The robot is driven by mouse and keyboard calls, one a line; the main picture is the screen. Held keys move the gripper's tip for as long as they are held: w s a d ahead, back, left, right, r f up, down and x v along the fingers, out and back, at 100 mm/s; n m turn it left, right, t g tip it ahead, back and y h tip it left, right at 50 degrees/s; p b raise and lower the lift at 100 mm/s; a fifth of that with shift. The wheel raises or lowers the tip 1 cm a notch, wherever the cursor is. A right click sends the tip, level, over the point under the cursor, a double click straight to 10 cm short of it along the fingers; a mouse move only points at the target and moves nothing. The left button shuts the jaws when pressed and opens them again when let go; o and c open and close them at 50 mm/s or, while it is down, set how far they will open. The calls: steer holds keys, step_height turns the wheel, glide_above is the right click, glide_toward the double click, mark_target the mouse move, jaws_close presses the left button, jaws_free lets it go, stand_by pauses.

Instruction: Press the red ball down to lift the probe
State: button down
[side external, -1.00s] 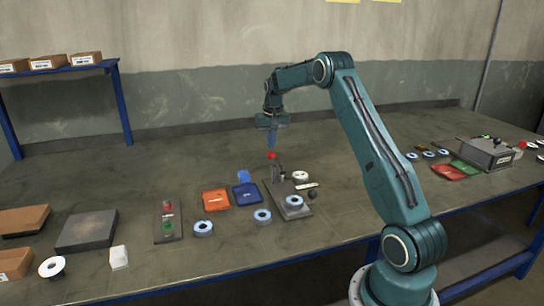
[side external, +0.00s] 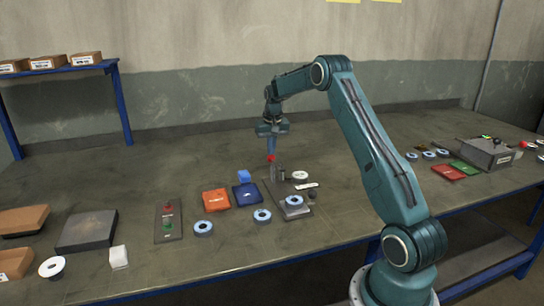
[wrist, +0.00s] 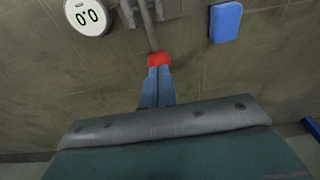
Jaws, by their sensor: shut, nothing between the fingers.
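The red ball (side external: 271,158) sits at the end of a thin lever on the gauge stand (side external: 275,190). In the wrist view the red ball (wrist: 158,59) is at the tips of my shut, empty blue fingers (wrist: 157,78), and the grey lever (wrist: 149,25) runs away from it. My gripper (side external: 271,153) points down onto the ball from above and appears to touch it. The round white gauge (side external: 300,175) reads 0.0 in the wrist view (wrist: 87,16). A flap disc (side external: 293,201) lies on the stand's base. The probe tip is too small to make out.
A blue block (side external: 244,176), a blue tray (side external: 247,195) and an orange tray (side external: 216,200) lie left of the stand. Loose discs (side external: 262,216) lie in front. A button panel (side external: 168,221) is further left. The table behind is clear.

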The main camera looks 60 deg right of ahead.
steer(key=shift+f, duration=0.4)
steer(key=shift+r, duration=0.15)
step_height(320, 180, up, 9)
stand_by(0.9)
stand_by(0.8)
